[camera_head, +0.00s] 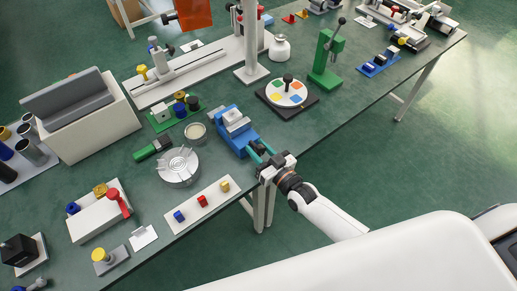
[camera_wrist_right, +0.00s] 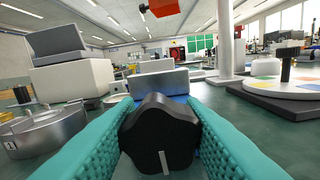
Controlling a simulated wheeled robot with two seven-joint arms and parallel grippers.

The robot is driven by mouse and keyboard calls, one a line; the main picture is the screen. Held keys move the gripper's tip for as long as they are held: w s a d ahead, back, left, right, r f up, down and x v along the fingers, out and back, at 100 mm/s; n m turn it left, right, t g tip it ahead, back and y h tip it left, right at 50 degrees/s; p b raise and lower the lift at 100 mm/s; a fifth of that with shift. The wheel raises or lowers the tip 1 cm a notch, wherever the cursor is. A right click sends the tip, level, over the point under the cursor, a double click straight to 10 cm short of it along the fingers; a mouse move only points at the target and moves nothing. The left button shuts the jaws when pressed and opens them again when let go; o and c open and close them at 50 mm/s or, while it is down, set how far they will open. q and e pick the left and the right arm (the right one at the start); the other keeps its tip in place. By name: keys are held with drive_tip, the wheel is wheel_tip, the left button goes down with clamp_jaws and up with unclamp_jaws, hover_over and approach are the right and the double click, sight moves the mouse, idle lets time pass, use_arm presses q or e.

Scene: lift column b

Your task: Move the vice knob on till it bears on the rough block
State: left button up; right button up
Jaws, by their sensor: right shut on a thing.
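The blue vice (camera_head: 231,139) stands near the table's front edge in the head view. A light grey block (camera_head: 236,117) sits at its top; I cannot tell whether the jaw touches it. My right gripper (camera_head: 260,152) reaches the vice from its front right end. In the right wrist view its teal fingers (camera_wrist_right: 160,150) are shut on the black vice knob (camera_wrist_right: 158,132), one on each side. The knob has a pale mark low on its face. A grey slab (camera_wrist_right: 160,82), part of the vice or block, shows behind it. My left gripper is not in view.
A disc with coloured patches (camera_head: 286,93) stands on a dark base right of the vice. A round silver fixture (camera_head: 177,167) and a white strip with coloured blocks (camera_head: 190,215) lie to the left. Free floor lies beyond the table's front edge.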

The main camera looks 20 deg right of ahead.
drive_tip(key=m, duration=0.4)
drive_tip(key=shift+f+m+b, duration=0.15)
drive_tip(key=shift+m+b, duration=0.15)
drive_tip(key=m+b, duration=0.1)
drive_tip(key=m, duration=0.4)
drive_tip(key=shift+d, duration=0.1)
idle(0.4)
drive_tip(key=o, duration=1)
drive_tip(key=shift+s, duration=0.1)
drive_tip(key=b+v, duration=0.1)
drive_tip(key=v, duration=1)
drive_tip(key=shift+s+d+b, duration=0.15)
drive_tip(key=shift+s+b, duration=0.15)
drive_tip(key=shift+s, duration=0.1)
